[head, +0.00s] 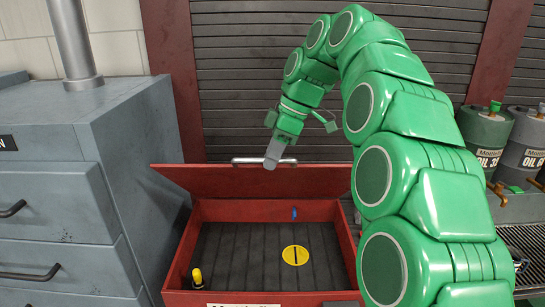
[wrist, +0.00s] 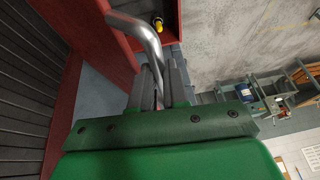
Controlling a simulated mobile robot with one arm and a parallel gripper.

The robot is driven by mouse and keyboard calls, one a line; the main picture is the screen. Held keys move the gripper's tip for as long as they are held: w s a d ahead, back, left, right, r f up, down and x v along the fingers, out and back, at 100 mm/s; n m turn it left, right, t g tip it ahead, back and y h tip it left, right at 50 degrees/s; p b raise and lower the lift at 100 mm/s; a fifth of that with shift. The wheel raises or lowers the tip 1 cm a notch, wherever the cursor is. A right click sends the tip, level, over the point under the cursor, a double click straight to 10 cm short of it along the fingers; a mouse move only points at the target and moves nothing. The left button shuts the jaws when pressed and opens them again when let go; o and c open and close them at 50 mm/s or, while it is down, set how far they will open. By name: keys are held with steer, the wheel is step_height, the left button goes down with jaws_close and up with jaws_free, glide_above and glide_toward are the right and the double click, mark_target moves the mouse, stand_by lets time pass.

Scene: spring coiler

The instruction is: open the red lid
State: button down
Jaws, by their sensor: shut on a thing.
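The red lid (head: 330,181) stands raised at the back of the red box (head: 343,220), so the box's inside is open to view. A silver bar handle (head: 250,160) runs along the lid's upper edge. My gripper (head: 276,152) is at the right part of this handle, with its fingers shut on it. In the wrist view, the curved end of the silver handle (wrist: 146,38) meets my gripper's fingers (wrist: 160,88). The exact grip is partly hidden by the fingers.
Inside the box are a yellow disc (head: 295,256), a small blue item (head: 294,213) and a yellow-topped item (head: 197,277). A grey drawer cabinet (head: 60,180) stands close on the left. Oil drums (head: 484,140) stand at the right. A slatted shutter (head: 240,80) is behind.

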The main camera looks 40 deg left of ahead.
steer(key=shift+w+f, duration=0.3)
steer(key=shift+f, duration=0.05)
steer(key=c, duration=1.1)
jaws_free()
steer(key=shift+s+r, duration=0.1)
steer(key=shift+r, duration=0.05)
steer(key=shift+s, duration=0.1)
